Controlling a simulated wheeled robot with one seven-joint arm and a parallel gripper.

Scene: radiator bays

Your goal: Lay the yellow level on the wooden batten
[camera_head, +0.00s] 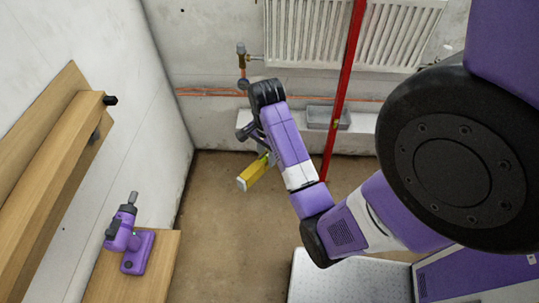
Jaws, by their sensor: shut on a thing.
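The yellow level (258,172) is in my gripper (264,152), which is shut on it above the brown floor, in front of the radiator wall. Its near end tilts down and left. Part of the level and the fingers are hidden behind my wrist. A long wooden piece (50,185) runs along the left wall, well left of my gripper. It looks like the wooden batten, and its top shows nothing lying on it apart from a small black fitting near its far end.
A purple drill (131,238) stands on a wooden bench top (158,265) at lower left. A red upright pole (341,90) stands right of my gripper. A grey tray (328,118) rests on a ledge below the white radiator (310,30). Floor between bench and arm is clear.

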